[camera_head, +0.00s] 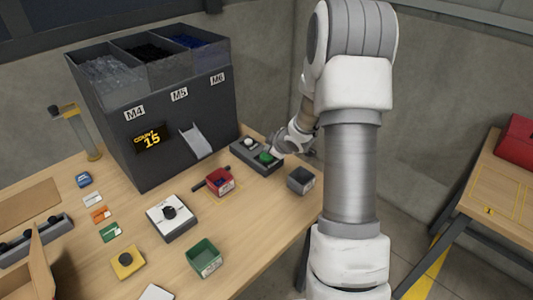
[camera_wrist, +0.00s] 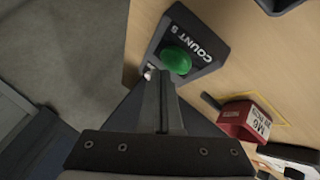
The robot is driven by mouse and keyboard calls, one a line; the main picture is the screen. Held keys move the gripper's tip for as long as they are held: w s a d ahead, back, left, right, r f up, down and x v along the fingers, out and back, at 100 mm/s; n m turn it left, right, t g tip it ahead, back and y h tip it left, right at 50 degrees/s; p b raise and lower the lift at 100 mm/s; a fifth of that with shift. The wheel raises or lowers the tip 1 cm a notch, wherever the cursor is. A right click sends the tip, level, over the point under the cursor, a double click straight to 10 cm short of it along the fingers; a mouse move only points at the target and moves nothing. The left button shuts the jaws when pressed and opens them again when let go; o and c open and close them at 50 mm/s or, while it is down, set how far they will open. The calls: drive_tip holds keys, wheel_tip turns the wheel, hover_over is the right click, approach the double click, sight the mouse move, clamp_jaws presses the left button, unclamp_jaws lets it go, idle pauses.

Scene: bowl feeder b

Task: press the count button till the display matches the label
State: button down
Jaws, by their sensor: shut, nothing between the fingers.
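The count display (camera_head: 150,140) on the dark feeder's front reads COUNT 15. The green count button (camera_head: 266,157) sits on a dark box (camera_head: 243,151) at the right of the feeder; it also shows in the wrist view (camera_wrist: 176,61), beside white COUNT lettering. My gripper (camera_wrist: 162,75) is shut and empty, its fingertips right at the button's edge in the picture; I cannot tell whether they touch it. A red bin (camera_head: 220,179) stands nearby; its label (camera_wrist: 260,122) reads M6, with a second line too small to read surely.
The feeder (camera_head: 195,95) has bins marked M4, M5 and M6 and a chute (camera_head: 196,142). A white knob on the button box, a grey bin (camera_head: 300,180), a white box with a black knob (camera_head: 171,216) and a green bin (camera_head: 204,258) stand around the red bin.

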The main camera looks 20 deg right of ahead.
sight(269, 158)
drive_tip(key=shift+r, duration=0.15)
wheel_tip(269, 158, up, 5)
drive_tip(key=p, duration=0.4)
drive_tip(key=shift+p, duration=0.4)
drive_tip(key=shift+a+n+p, duration=0.1)
drive_tip(key=shift+n+p, duration=0.2)
drive_tip(key=shift+p, duration=0.05)
idle(2.1)
